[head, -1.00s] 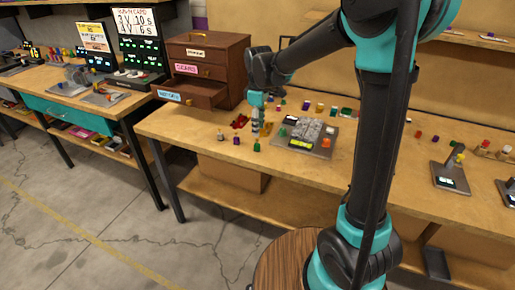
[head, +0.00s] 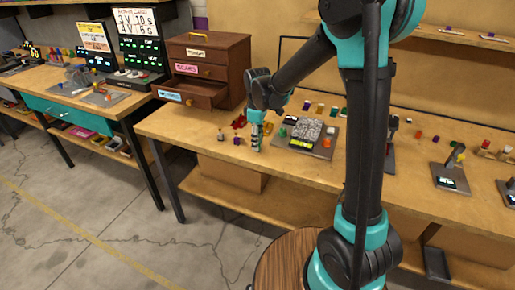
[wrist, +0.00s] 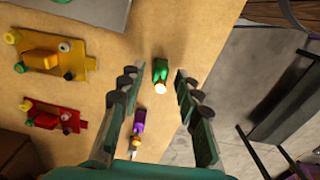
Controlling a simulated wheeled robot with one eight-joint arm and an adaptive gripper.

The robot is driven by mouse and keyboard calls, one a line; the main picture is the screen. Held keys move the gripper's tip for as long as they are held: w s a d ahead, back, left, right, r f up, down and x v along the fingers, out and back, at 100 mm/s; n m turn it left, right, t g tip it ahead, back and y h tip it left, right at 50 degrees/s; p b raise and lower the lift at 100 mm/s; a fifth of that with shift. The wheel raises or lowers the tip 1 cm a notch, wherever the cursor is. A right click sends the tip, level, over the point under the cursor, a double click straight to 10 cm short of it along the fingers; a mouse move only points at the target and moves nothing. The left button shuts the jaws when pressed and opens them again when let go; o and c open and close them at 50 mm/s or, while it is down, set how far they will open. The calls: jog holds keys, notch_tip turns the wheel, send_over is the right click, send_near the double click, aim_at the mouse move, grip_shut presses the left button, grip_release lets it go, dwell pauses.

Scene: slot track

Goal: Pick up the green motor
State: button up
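The green motor (wrist: 160,70) is a small green block with a pale round end, lying near the table edge in the wrist view. My gripper (wrist: 158,84) is open, with one finger on each side of the green motor and a visible gap to both. In the head view my gripper (head: 256,147) points down, low over the front of the table, and hides the green motor there. I cannot tell how far above the table the fingertips are.
A purple motor (wrist: 139,120) lies close by, between the fingers' bases in the wrist view. A red car chassis (wrist: 52,117) and a yellow one (wrist: 50,57) lie to the left. A grey board (head: 318,151) stands right of my gripper. Wooden drawers (head: 222,65) stand behind.

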grip_shut()
jog(key=shift+r, duration=0.15)
